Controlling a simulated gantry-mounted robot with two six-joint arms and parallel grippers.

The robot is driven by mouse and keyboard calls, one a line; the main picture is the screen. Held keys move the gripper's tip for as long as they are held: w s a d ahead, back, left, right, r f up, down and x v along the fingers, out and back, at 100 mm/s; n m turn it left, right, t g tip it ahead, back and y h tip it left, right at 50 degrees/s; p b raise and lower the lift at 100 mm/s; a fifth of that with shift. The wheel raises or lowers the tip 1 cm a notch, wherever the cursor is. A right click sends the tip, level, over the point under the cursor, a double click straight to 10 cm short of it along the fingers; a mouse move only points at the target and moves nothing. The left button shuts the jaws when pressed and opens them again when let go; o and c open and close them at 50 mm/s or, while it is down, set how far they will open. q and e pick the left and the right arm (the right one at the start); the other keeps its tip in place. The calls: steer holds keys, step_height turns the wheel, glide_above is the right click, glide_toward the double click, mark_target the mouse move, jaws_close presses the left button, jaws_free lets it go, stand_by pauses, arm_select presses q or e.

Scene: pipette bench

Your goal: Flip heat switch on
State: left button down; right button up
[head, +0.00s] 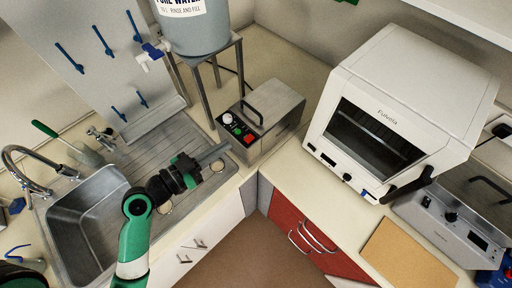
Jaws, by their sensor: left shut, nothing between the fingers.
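A steel box-shaped device (275,118) with a black handle on its lid stands on the corner counter. Its front panel (238,130) carries a white dial (228,118), a green element (238,131) and a red element (249,139). I cannot read any label, so I cannot tell which is the heat switch or its position. My left gripper (222,150) is shut and empty. Its fingertips point toward the lower front of this panel, close to it in the picture; I cannot tell whether they touch. My right gripper is out of view.
A white oven (385,75) stands right of the device. A grey unit with a knob (450,217) is at far right. A sink (92,212) and tap (30,180) lie left. A water tank (195,30) stands on a metal frame behind. A tan board (408,252) lies front right.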

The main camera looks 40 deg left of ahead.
arm_select(q)
steer(key=shift+s+a+f+n+y, duration=0.25)
steer(key=shift+a+f, duration=0.1)
steer(key=shift+f, duration=0.15)
steer(key=shift+s+a+f+n+y, duration=0.15)
steer(key=shift+s+a+f+y, duration=0.15)
steer(key=shift+f, duration=0.2)
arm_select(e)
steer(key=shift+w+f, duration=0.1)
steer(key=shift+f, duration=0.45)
arm_select(q)
steer(key=shift+w, duration=0.15)
steer(key=p, duration=0.1)
glide_above(246, 143)
steer(key=s, duration=0.1)
steer(key=shift+s+a+f, duration=0.1)
steer(key=shift+s+f, duration=0.05)
steer(key=shift+f, duration=0.3)
steer(key=f, duration=0.2)
steer(key=w+f+b, duration=0.1)
steer(key=f, duration=0.1)
steer(key=shift+w+f, duration=0.15)
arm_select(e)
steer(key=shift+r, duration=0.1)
